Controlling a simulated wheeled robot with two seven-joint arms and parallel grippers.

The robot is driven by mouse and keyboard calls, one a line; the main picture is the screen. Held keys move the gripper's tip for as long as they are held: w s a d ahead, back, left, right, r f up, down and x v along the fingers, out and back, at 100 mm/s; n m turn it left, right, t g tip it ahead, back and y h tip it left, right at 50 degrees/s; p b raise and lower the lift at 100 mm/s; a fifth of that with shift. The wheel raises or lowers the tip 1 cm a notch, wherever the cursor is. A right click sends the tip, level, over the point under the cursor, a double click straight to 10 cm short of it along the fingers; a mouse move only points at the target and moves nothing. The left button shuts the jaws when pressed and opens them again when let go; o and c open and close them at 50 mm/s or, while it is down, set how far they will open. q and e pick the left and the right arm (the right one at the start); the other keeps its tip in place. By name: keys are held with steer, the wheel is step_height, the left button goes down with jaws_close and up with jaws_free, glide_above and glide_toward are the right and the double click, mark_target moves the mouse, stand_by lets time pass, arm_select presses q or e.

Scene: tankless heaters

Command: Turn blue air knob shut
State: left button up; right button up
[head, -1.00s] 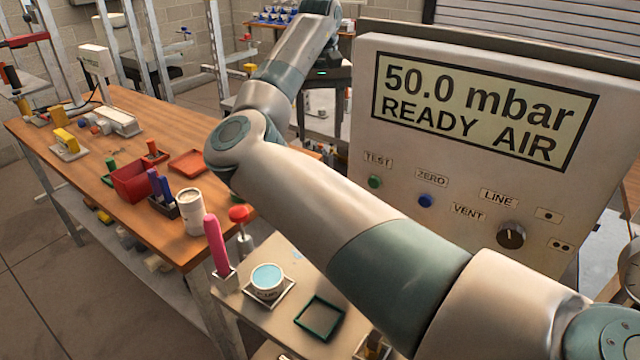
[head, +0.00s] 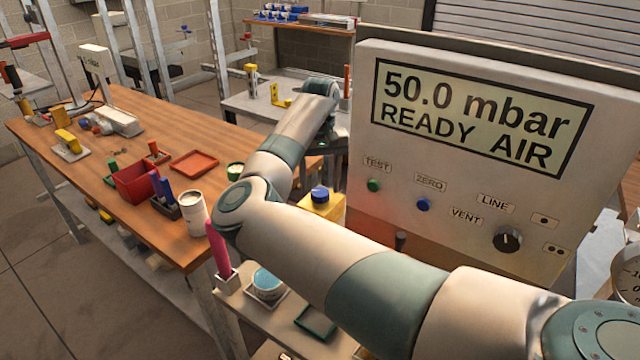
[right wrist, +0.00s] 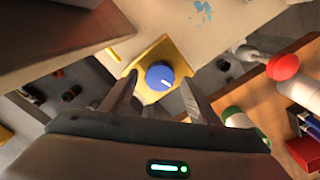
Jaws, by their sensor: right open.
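The blue air knob (head: 320,193) sits on top of a yellow block (head: 322,207), left of the large panel in the head view. In the right wrist view the blue knob (right wrist: 160,75) shows a short white mark, and the yellow block (right wrist: 150,55) lies under it. My right gripper (right wrist: 158,88) is open and empty. Its two fingers stand either side of the knob in that picture; contact cannot be told. In the head view its body, with a green light, is above the knob, and its fingertips are not clear. My left gripper is not in view.
The panel (head: 470,215) reads 50.0 mbar READY AIR and stands close right of the knob. A wooden bench (head: 100,160) with a red bin (head: 136,184) and a white cup (head: 192,212) is at left. A red-topped object (right wrist: 283,67) is right in the wrist view.

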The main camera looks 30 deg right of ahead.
steer(key=shift+f, duration=0.45)
steer(key=c, duration=0.9)
steer(key=shift+c, duration=0.7)
steer(key=shift+r, duration=0.1)
